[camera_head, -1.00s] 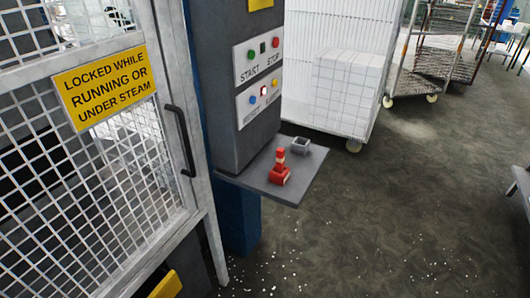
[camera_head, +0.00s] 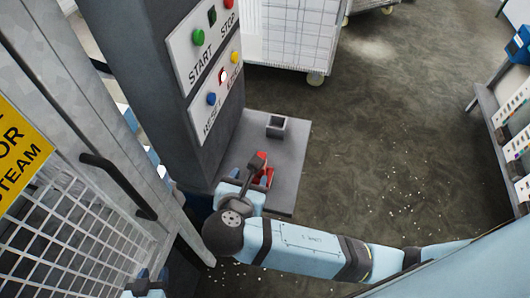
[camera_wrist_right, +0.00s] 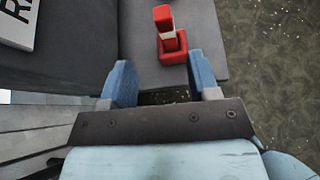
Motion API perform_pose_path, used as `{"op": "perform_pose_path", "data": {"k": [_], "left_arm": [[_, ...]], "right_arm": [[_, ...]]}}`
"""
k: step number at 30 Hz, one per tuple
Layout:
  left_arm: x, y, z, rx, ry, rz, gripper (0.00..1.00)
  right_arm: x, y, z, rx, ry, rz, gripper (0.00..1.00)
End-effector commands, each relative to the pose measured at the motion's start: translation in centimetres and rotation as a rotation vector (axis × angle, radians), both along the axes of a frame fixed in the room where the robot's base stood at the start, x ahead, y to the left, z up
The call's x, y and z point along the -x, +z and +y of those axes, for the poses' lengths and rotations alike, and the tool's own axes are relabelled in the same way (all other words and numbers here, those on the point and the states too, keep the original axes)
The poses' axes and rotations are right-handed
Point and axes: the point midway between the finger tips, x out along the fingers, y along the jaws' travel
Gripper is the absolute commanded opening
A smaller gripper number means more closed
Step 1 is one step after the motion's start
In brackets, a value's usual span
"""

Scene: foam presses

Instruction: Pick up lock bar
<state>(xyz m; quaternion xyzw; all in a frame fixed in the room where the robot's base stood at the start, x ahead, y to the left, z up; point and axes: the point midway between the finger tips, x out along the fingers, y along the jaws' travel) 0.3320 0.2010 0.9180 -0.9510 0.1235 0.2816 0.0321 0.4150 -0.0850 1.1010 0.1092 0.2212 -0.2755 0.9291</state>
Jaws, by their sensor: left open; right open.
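The red lock bar (camera_head: 268,179) stands on the grey shelf below the control panel, partly hidden by my right wrist in the head view. In the right wrist view the lock bar (camera_wrist_right: 170,42) shows a red block and a post with a pale band. My right gripper (camera_wrist_right: 163,75) is open, with its blue fingers apart. The lock bar lies just beyond the fingertips, a little right of their middle, and is not gripped. My left gripper (camera_head: 152,277) shows small at the lower left of the head view, open and apart from the lock bar.
The button panel (camera_head: 212,80) rises behind the shelf. A mesh door with a black handle (camera_head: 118,184) is at left. A white cart (camera_head: 290,40) stands behind; the floor at right is open.

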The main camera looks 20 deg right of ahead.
Motion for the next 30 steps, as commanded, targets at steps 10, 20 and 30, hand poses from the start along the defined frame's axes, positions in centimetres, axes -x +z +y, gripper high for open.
{"op": "perform_pose_path", "data": {"k": [10,20,30], "left_arm": [[0.9,0.0,0.1,-0.003,-0.002,0.016,0.43],[0.7,0.4,0.4,-0.010,-0.002,0.013,0.43],[0.0,1.6,0.4,0.005,0.019,0.009,0.43]], "right_arm": [[-2.9,-0.7,-2.3,0.099,0.000,0.013,0.55],[-5.9,-2.7,-4.3,0.091,0.000,0.013,0.55],[-9.1,-4.9,-6.1,0.092,0.000,0.013,0.55]]}}
